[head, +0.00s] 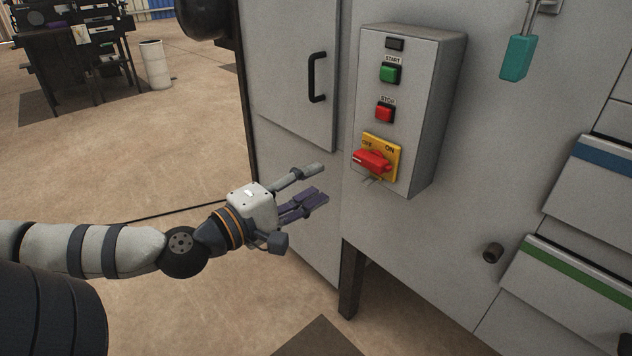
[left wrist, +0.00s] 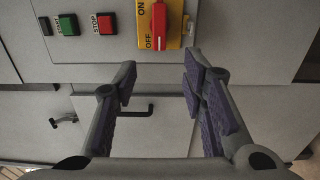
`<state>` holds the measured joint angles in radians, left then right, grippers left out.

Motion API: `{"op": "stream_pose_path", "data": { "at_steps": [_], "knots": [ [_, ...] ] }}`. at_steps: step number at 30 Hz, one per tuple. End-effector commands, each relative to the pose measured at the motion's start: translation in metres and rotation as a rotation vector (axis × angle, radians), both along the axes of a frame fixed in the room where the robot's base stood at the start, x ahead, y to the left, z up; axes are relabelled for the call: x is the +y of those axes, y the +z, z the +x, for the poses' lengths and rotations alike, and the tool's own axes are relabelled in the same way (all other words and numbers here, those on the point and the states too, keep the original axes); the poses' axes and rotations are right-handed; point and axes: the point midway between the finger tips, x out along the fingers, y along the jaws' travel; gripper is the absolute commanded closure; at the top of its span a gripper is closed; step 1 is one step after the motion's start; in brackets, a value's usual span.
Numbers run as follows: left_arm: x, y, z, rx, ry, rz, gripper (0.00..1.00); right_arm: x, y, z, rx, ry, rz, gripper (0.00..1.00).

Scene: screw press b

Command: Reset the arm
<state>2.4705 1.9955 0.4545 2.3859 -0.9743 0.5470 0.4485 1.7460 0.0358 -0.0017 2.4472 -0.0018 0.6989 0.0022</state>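My left gripper (head: 318,184) is open and empty, reaching in from the left toward the grey machine (head: 290,95). In the left wrist view its two fingers (left wrist: 158,85) stand wide apart with nothing between them. The control box (head: 412,150) on the machine has a green START button (head: 390,73), a red STOP button (head: 384,112) and a red rotary switch (head: 372,161) on a yellow plate marked OFF and ON. The red switch also shows beyond the fingers in the left wrist view (left wrist: 158,20). The gripper is apart from it. My right gripper is not in view.
A black door handle (head: 317,77) sits left of the control box. A teal-handled thing (head: 518,57) hangs at upper right. Sloped panels with blue and green stripes (head: 570,265) stick out at right. A white barrel (head: 156,64) stands at the back left. The floor between is open.

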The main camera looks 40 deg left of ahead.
Motion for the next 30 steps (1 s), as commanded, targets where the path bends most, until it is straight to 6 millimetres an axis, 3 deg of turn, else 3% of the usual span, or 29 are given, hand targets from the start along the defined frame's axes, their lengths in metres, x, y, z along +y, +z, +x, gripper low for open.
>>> {"op": "stream_pose_path", "data": {
  "at_steps": [5,7,10,13,16,20,21,24,27,30],
  "knots": [
    [-0.003,-0.001,0.000,0.007,-0.008,0.003,0.62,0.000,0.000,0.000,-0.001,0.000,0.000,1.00],
    [-0.017,-0.009,0.001,0.048,-0.053,0.020,0.62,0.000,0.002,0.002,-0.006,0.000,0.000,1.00],
    [-0.062,-0.041,-0.004,0.191,-0.198,0.078,0.62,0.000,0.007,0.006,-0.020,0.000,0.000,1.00],
    [-0.115,-0.093,-0.031,0.401,-0.383,0.170,0.62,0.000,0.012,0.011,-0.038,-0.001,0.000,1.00],
    [-0.156,-0.147,-0.083,0.628,-0.573,0.292,0.62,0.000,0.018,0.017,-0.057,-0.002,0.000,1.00],
    [-0.179,-0.207,-0.176,0.918,-0.825,0.510,0.62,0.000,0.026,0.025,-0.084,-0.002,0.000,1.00],
    [-0.178,-0.221,-0.206,1.000,-0.900,0.588,0.62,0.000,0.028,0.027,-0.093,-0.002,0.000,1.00],
    [-0.164,-0.241,-0.272,1.160,-1.070,0.790,0.62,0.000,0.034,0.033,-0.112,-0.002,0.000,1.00],
    [-0.145,-0.248,-0.314,1.257,-1.193,0.965,0.62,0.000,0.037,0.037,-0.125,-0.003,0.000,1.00],
    [-0.132,-0.250,-0.335,1.300,-1.264,1.079,0.62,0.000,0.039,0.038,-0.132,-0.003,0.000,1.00]
  ]
}}
